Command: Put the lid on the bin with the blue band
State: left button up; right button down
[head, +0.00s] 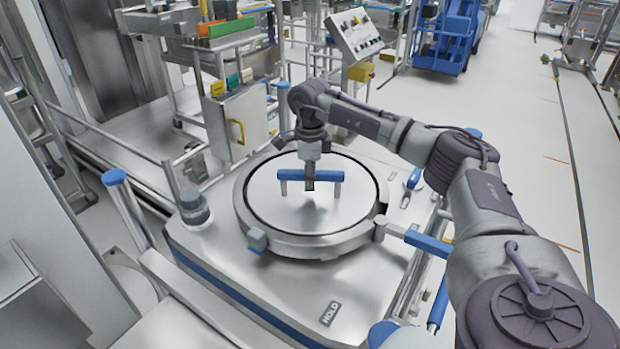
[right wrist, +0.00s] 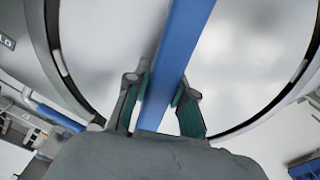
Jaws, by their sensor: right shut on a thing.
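The lid (head: 275,205) is a round, shiny metal disc with a blue bar handle (head: 331,176). It lies level within the thick metal ring (head: 300,243) on top of the bin (head: 235,272), a metal body with a blue band along its lower front edge. A dark line runs around the disc; I cannot tell whether it is fully seated. My right gripper (head: 309,182) comes from above and is shut on the handle's middle. In the right wrist view, its fingers (right wrist: 160,103) stand on both sides of the blue bar (right wrist: 185,45). My left gripper is out of view.
A metal cabinet (head: 238,122) with a yellow handle and a sloped control panel (head: 354,33) stand behind. Blue-ended rails flank the bin. The floor at right is mostly open.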

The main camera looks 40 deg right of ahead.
jog(key=shift+r, duration=0.1)
dwell(0.3)
jog(key=c, duration=1.2)
grip_release()
jog(key=shift+c, duration=0.2)
jog(key=o, duration=0.3)
jog(key=shift+s, duration=0.1)
jog(key=shift+o, duration=0.2)
jog(key=shift+f, duration=0.25)
notch_tip(320, 180, up, 12)
jog(key=shift+r, duration=0.2)
jog(key=shift+a, duration=0.1)
